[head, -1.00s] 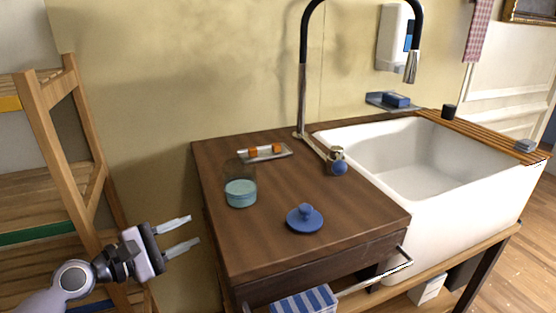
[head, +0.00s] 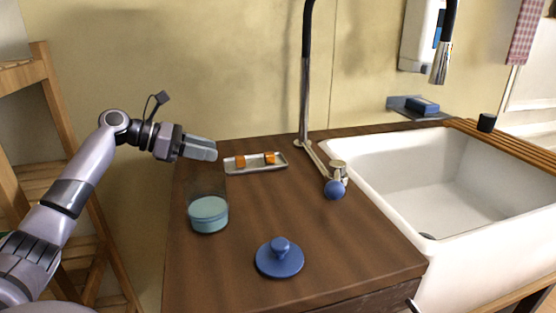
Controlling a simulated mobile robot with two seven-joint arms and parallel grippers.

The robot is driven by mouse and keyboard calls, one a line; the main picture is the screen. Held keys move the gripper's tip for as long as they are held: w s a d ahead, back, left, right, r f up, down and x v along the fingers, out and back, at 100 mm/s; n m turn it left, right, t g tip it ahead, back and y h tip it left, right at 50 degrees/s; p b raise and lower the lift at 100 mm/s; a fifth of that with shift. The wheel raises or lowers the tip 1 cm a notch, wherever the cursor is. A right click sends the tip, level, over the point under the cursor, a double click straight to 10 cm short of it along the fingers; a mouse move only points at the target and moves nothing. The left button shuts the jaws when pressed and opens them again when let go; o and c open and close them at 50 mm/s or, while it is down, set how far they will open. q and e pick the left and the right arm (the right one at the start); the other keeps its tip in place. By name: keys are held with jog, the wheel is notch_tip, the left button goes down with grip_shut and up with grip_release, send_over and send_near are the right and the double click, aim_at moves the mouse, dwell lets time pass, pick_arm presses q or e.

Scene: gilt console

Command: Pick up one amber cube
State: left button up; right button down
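Two amber cubes sit on a small metal tray (head: 254,169) at the back of the brown wooden counter. The left amber cube (head: 239,161) is near the tray's left end, and the right amber cube (head: 269,158) is near its right end. My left gripper (head: 212,149) is raised just left of the tray, its fingers pointing right toward the left cube and apart from it in the picture. Its fingers overlap edge-on, so their gap cannot be judged. No cube shows between them. My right gripper is not in view.
A clear glass jar with teal contents (head: 208,213) stands in front of the tray. A blue knobbed lid (head: 280,258) lies at the counter's front. A tall faucet (head: 305,90), a blue ball-shaped knob (head: 335,189) and a white sink (head: 430,190) are to the right.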

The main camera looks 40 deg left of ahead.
aim_at(233, 167)
pick_arm(q)
jog(key=shift+x, duration=1)
jog(key=x, duration=0.5)
jog(key=shift+s+f, duration=0.2)
grip_shut()
